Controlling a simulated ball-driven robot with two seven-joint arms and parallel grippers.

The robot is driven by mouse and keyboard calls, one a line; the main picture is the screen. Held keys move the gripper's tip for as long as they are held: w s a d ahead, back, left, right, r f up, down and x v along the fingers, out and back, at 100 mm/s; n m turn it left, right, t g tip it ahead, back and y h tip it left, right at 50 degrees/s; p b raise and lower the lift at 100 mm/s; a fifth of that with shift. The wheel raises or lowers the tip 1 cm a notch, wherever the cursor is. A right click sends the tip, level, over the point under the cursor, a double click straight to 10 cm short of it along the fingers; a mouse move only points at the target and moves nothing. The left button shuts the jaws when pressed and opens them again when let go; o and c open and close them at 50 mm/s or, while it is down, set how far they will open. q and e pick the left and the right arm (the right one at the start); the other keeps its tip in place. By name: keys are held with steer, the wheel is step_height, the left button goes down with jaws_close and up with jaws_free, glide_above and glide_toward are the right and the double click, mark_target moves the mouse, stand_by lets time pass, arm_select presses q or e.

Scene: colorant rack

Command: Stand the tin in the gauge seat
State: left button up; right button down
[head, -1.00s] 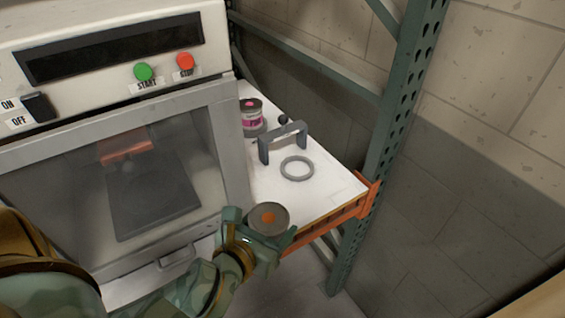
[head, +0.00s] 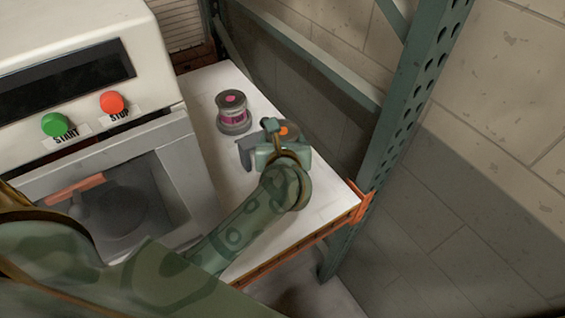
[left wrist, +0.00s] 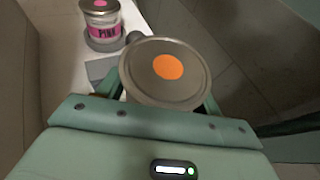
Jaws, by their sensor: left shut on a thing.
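The tin (head: 289,127) has a grey metal lid with an orange dot. It also shows large in the left wrist view (left wrist: 150,92). My left gripper (head: 279,141) is shut on it and holds it over the white shelf, beside the grey arch-shaped gauge (head: 246,151). The gripper and arm hide most of the gauge. The grey ring seat on the shelf is hidden in the head view, behind my gripper and forearm. How far the tin is above the shelf cannot be told. My right gripper is not in view.
A pink-labelled tin (head: 233,108) stands in a grey ring base on the shelf (head: 321,208), behind the gauge. It also shows in the left wrist view (left wrist: 100,24). A machine with start and stop buttons (head: 112,103) stands left. A green rack post (head: 396,130) rises right.

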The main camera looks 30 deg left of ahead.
arm_select(q)
steer(key=shift+w+a+f, duration=0.1)
steer(key=shift+w, duration=0.25)
step_height(320, 180, down, 6)
steer(key=shift+r+b, duration=0.1)
steer(key=shift+b, duration=0.65)
steer(key=shift+w+f+b, duration=0.1)
steer(key=shift+f+b, duration=0.3)
steer(key=shift+f, duration=1.4)
steer(key=shift+f, duration=0.15)
steer(key=o, duration=1.2)
steer(key=shift+o, duration=0.2)
steer(key=shift+r, duration=0.2)
steer(key=p+v, duration=0.1)
steer(key=v, duration=1.1)
